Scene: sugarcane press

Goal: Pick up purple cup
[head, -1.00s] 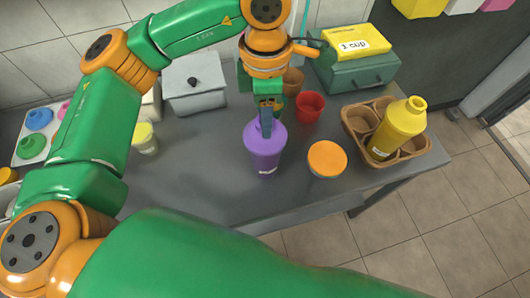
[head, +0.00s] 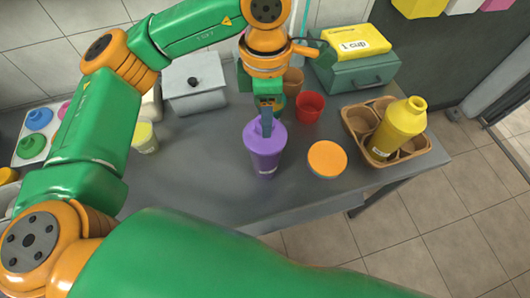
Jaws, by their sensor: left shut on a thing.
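The purple cup (head: 265,155) with a lid and a small white label stands upright on the grey table (head: 200,185), near its front edge. My left gripper (head: 266,128) comes down on it from above and is shut on the top of the cup. Its fingers are seen nearly edge-on. I cannot tell whether the cup's base touches the table. My right gripper is not in view.
An orange-lidded cup (head: 327,158) stands right of the purple cup, a red cup (head: 310,106) behind it. A brown carrier (head: 411,150) holds a yellow bottle (head: 399,127). A grey lidded box (head: 194,84) and green box (head: 350,73) stand behind.

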